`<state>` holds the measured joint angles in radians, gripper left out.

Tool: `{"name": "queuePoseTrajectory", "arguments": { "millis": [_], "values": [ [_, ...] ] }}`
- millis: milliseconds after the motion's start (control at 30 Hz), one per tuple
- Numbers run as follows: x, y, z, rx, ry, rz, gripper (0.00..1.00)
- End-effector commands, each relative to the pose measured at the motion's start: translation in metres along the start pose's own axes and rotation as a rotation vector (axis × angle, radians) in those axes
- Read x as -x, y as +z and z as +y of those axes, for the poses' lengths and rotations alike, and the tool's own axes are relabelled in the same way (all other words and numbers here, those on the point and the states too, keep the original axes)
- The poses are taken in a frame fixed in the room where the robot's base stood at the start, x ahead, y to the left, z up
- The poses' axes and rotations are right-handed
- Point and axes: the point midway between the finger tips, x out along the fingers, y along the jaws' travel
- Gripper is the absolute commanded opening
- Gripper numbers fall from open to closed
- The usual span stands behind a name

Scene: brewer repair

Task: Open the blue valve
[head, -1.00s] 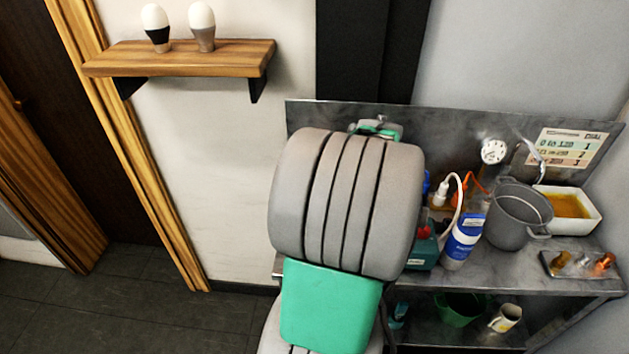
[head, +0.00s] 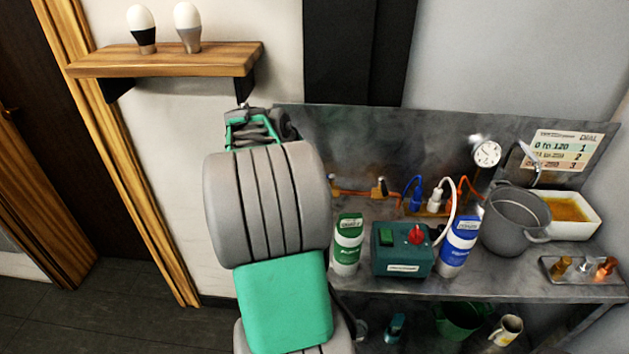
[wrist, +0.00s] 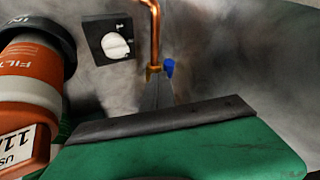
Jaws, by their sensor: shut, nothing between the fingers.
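The blue valve handle (wrist: 169,68) shows in the wrist view as a small blue knob beside a brass fitting at the lower end of a copper pipe (wrist: 155,25). My gripper (wrist: 156,82) points at that fitting. Its narrow grey fingers are together with nothing between them. The tips appear just below the fitting, but I cannot tell whether they touch it. In the head view my gripper (head: 255,128) is at the left end of the bench's back panel, beyond my arm. I cannot make out the blue valve in the head view.
An orange and white filter (wrist: 28,95) stands close at left in the wrist view, near a white dial knob (wrist: 115,46). The metal bench (head: 480,287) holds a green bottle (head: 348,245), a green switch box (head: 403,250), a blue-labelled bottle (head: 459,247) and a grey pot (head: 515,220).

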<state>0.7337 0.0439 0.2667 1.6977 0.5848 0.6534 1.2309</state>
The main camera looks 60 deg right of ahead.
Motion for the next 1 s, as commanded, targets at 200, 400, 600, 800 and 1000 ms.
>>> {"name": "queuePoseTrajectory", "arguments": {
  "millis": [200,400,600,800,1000],
  "values": [
    [-0.0028,0.0024,-0.0050,-0.009,0.005,0.004,0.00],
    [-0.0028,0.0028,-0.0080,-0.007,0.004,0.004,0.00],
    [-0.0026,0.0029,-0.0086,-0.006,0.004,0.004,0.00],
    [-0.0025,0.0030,-0.0088,-0.006,0.003,0.003,0.00],
    [0.0059,0.0035,-0.0095,-0.006,0.000,0.003,0.00]
  ]
}}
